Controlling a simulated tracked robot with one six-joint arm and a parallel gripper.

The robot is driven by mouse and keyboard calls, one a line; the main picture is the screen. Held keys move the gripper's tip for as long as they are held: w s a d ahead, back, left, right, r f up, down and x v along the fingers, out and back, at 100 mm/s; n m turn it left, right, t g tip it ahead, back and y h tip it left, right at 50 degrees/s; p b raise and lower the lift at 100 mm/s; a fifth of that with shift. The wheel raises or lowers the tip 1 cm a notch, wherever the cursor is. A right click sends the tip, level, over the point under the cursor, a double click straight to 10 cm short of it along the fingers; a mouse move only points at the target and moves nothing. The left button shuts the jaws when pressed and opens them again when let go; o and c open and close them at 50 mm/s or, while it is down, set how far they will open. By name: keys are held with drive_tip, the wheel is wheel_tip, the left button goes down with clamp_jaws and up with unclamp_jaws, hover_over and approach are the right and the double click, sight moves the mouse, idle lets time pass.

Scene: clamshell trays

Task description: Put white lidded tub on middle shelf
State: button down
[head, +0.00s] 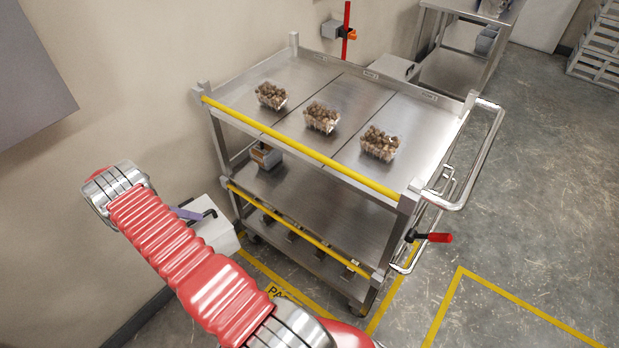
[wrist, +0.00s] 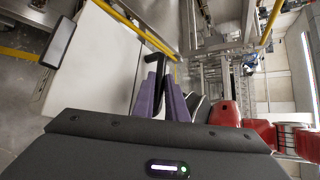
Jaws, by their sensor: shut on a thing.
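The white lidded tub (head: 218,234) is left of the steel cart in the head view, partly hidden by my red arm. Its white face (wrist: 95,75) fills the left of the wrist view. My gripper (head: 190,213) has purple fingers, which also show in the wrist view (wrist: 164,82). They are shut on the tub's black handle (wrist: 150,42). I cannot tell whether the tub hangs free or rests on something. The cart's middle shelf (head: 320,205) is mostly bare, behind a yellow front rail.
A small box (head: 266,156) stands at the middle shelf's left end. Three clear trays of brown produce, such as the center one (head: 321,117), sit on the top shelf (head: 340,90). A yellow rail (head: 300,150) edges the top. The wall is close on the left.

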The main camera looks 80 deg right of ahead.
drive_tip(key=d+r+h, duration=0.1)
drive_tip(key=d, duration=0.2)
drive_tip(key=d+r+n+h, duration=0.1)
drive_tip(key=d, duration=0.2)
drive_tip(key=d+r+n+t, duration=0.1)
drive_tip(key=d, duration=0.3)
drive_tip(key=shift+w+h, duration=0.15)
drive_tip(key=shift+h, duration=0.25)
drive_tip(key=shift+s+d+t, duration=0.4)
drive_tip(key=shift+s+d, duration=0.3)
drive_tip(key=shift+d, duration=0.15)
drive_tip(key=s+d, duration=0.7)
drive_tip(key=s, duration=0.5)
drive_tip(key=s+d, duration=0.6)
drive_tip(key=s, duration=0.6)
drive_tip(key=shift+d, duration=0.4)
drive_tip(key=shift+r, duration=0.1)
